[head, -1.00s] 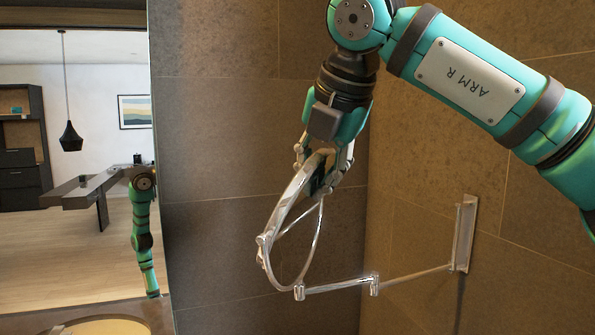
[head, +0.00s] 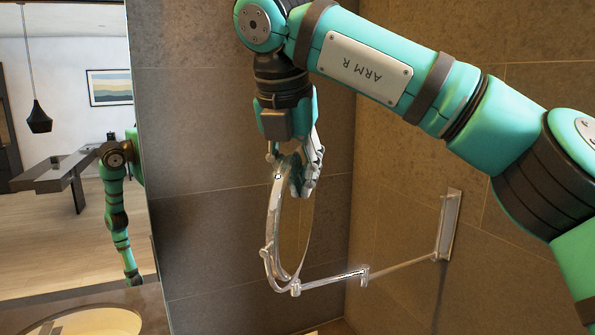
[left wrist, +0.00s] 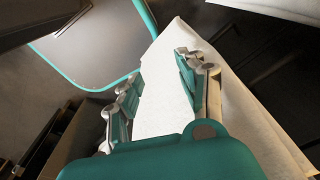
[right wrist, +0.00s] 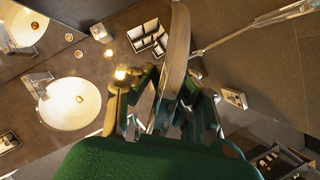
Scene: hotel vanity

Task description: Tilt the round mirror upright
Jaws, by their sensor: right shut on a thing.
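The round mirror (head: 273,218) has a chrome rim and shows nearly edge-on in the head view. It stands close to upright on its chrome yoke (head: 308,225), at the end of a folding wall arm. My right gripper (head: 293,178) comes down from above and is shut on the top of the rim. In the right wrist view the mirror (right wrist: 178,60) runs up from between the fingers of the right gripper (right wrist: 165,115). My left gripper (left wrist: 160,85) shows only in the left wrist view, with its fingers apart and a pale surface beyond them.
The chrome wall arm (head: 335,280) leads to a bracket (head: 449,225) on the tiled wall at right. A large wall mirror (head: 70,150) is at left. The right wrist view shows a white basin (right wrist: 69,103), a tap (right wrist: 38,83) and a divided tray (right wrist: 148,38) on the counter below.

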